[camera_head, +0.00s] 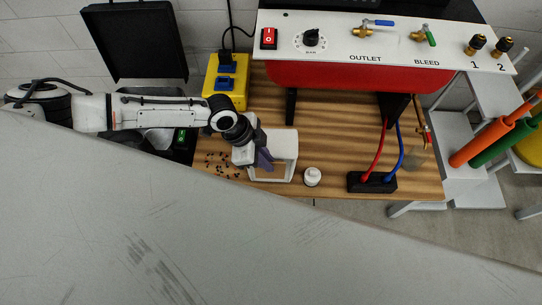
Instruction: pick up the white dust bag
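A white, box-like thing (289,143) stands on the wooden bench and may be the white dust bag; I cannot tell for sure. It has a pale rim around a wood-coloured middle. My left gripper (262,160) is at its left side, with dark purple-grey fingers overlapping its left edge. I cannot tell whether the fingers touch it or are closed on it. My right gripper is not in view.
On the wooden bench (340,125) are a small white bottle (312,177), a black block with red and blue hoses (371,182), a yellow box (226,75) and scattered dark bits. A red tank (340,76) overhangs behind.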

